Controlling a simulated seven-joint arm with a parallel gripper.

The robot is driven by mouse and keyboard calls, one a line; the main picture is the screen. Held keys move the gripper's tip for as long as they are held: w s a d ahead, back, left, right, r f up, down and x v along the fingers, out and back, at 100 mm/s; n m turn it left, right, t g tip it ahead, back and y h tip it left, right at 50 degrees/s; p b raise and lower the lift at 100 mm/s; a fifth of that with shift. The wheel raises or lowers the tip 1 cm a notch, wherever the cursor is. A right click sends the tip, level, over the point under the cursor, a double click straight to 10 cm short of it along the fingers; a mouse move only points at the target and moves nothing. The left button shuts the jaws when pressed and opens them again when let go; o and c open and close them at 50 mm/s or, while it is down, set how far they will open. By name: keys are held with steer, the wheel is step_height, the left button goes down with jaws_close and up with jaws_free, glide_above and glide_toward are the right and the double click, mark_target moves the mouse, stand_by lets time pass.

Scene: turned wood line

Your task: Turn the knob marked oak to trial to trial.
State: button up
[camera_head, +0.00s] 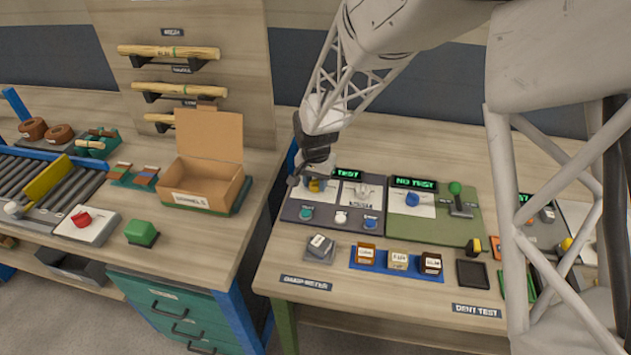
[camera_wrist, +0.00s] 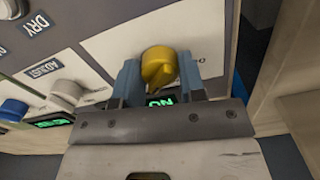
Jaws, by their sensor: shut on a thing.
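A yellow knob (camera_wrist: 159,68) sits on a white plate of a panel in the wrist view. My gripper (camera_wrist: 158,80) has its two blue-grey fingers on either side of this knob and is shut on it. In the head view my gripper (camera_head: 313,180) reaches down to the left end of the dark panel (camera_head: 298,212), where a bit of yellow shows beneath it. The knob's marking and the positions around it are mostly covered by my gripper, so I cannot read its setting. A green-lit display (camera_wrist: 160,101) shows partly beside the knob.
A green panel (camera_head: 420,226) with a blue knob and a green-topped lever stands to the right. A cardboard box (camera_head: 203,186) stands on the left bench. Labelled blocks sit on a blue tray (camera_head: 376,270) in front.

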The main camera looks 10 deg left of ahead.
mark_target(316, 180)
steer(key=shift+m, duration=1.9)
steer(key=o, duration=0.6)
steer(key=shift+o, duration=0.2)
steer(key=shift+r, duration=0.15)
steer(key=shift+r, duration=3.8)
